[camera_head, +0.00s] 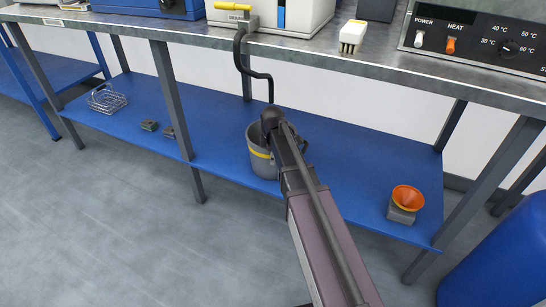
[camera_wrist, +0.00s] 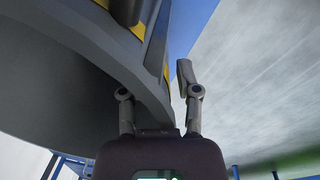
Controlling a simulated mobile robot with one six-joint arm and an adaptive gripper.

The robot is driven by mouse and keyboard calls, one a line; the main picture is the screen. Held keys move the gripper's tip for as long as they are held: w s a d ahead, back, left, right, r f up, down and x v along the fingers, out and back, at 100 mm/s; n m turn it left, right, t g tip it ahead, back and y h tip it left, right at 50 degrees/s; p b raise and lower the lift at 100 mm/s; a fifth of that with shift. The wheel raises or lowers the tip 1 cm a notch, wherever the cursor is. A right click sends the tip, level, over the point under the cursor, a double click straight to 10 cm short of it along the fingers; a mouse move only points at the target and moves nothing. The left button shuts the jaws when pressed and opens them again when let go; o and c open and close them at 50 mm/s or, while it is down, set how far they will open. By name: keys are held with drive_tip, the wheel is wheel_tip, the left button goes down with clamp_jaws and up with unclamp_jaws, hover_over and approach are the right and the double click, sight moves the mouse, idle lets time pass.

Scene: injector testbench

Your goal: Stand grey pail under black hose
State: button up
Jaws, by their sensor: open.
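The grey pail (camera_head: 258,163) with a yellow band stands on the blue lower shelf, and my arm covers its right part. The black hose (camera_head: 256,75) hangs from the bench edge, its lower end close above the pail in the picture; depth is hard to judge. My gripper (camera_head: 272,118) is at the pail's rim. In the wrist view, the pail (camera_wrist: 75,55) fills the upper left. My open gripper (camera_wrist: 158,85) has one finger on each side of the pail's wall there. I cannot tell whether the fingers touch it.
The blue shelf (camera_head: 340,165) has free room around the pail. An orange funnel (camera_head: 408,198) is at right, a wire basket (camera_head: 106,98) and small blocks (camera_head: 150,125) at left. A drain valve with a yellow handle (camera_head: 232,6) sits above. A blue drum (camera_head: 505,265) stands at right.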

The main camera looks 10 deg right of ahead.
drive_tip(key=shift+r, duration=0.2)
wheel_tip(320, 180, up, 12)
drive_tip(key=s+p, duration=0.1)
drive_tip(key=p, duration=1.1)
drive_tip(key=shift+a, duration=0.15)
drive_tip(key=shift+s+f, duration=0.1)
drive_tip(key=shift+s, duration=0.05)
idle(0.5)
drive_tip(key=s+d+m+g, duration=0.1)
drive_tip(key=s+m, duration=1.4)
drive_tip(key=s, duration=0.4)
drive_tip(key=shift+s+d, duration=0.2)
drive_tip(key=shift+d, duration=0.1)
drive_tip(key=shift+c, duration=0.2)
